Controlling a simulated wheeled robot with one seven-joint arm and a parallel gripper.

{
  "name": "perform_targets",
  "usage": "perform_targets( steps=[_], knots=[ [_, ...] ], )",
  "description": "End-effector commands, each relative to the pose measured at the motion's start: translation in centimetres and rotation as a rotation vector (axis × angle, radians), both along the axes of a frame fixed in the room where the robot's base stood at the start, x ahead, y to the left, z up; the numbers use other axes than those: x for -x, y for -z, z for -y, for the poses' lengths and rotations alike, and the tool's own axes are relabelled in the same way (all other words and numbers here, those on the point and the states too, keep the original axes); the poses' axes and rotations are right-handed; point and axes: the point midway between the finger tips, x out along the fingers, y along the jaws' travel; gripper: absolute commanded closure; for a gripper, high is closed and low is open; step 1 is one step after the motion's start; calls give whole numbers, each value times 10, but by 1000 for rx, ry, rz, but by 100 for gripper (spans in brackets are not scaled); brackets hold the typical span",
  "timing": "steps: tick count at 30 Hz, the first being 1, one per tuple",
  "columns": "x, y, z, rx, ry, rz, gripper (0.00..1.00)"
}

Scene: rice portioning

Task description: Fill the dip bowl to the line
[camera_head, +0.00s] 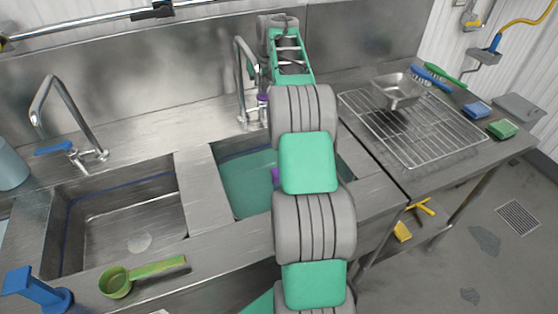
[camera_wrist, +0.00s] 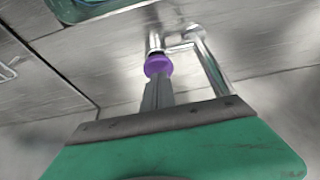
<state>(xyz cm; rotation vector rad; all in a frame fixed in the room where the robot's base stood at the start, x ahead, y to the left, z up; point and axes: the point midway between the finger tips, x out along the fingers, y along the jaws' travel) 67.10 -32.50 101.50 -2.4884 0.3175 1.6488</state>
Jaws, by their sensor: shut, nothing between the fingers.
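No separate bowl stands out. The right basin (camera_head: 240,152) holds teal water, with part of it hidden behind my arm. The left basin (camera_head: 130,205) looks empty, with a dark blue line along its inner wall. A tap (camera_head: 241,80) with a purple knob (camera_head: 262,99) stands behind the right basin. In the wrist view, my gripper (camera_wrist: 157,80) is shut and empty. Its tips are right at the purple knob (camera_wrist: 158,65), and I cannot tell whether they touch. The tap's metal pipe (camera_wrist: 212,68) is beside it. My arm hides the fingertips in the head view.
A second tap (camera_head: 70,115) with a blue lever stands behind the left basin. A wire rack (camera_head: 420,135) with a metal pan (camera_head: 398,88), brushes and sponges is at the right.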

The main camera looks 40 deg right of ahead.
Motion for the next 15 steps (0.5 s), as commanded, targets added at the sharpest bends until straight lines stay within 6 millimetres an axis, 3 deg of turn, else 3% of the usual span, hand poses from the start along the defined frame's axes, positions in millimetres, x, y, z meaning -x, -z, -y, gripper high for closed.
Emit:
perform_targets(
  steps=[15],
  knots=[
    [0, 12, 0, -1, 0, -3, 100]
  ],
)
